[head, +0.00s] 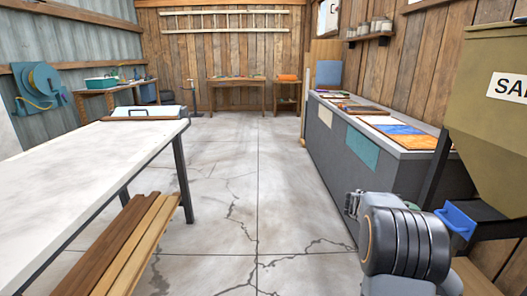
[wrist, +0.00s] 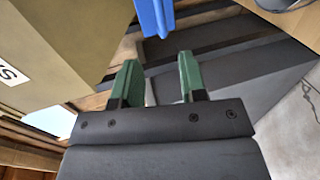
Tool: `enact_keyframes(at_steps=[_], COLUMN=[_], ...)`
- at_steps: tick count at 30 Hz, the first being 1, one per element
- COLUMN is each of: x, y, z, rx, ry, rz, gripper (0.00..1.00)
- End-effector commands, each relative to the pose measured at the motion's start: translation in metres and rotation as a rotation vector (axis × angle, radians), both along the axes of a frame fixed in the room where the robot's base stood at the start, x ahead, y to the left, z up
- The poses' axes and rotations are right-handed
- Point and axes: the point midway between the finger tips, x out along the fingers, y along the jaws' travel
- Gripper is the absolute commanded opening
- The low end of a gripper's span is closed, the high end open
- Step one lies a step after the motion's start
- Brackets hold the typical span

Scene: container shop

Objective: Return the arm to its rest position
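My arm (head: 405,242) is folded low at the right of the head view, in front of the hopper's stand. My gripper (wrist: 158,78) shows in the wrist view with its two green fingers spread apart and nothing between them. A blue object (wrist: 154,16) lies just beyond the fingertips. A blue piece (head: 455,219) also shows behind my arm in the head view, on the dark stand.
An olive hopper (head: 488,105) with a partly cut-off label stands close on the right. A grey counter (head: 330,150) with panels runs along the right wall. A white table (head: 85,165) and slatted bench (head: 135,240) stand left. The concrete floor (head: 235,180) between is clear.

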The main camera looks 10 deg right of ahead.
Motion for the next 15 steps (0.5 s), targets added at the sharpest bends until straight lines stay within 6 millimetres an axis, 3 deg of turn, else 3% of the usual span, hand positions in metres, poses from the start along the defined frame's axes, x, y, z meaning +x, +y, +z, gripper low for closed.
enact_keyframes(at_steps=[5, 8, 15], x=[-0.009, -0.022, -0.062], y=[0.032, 0.069, 0.181], z=[0.048, 0.087, 0.172], rx=[0.107, 0.237, 0.623], ry=[-0.034, -0.069, -0.165], rz=[0.007, 0.02, 0.102], gripper=[0.39, 0.39, 0.39])
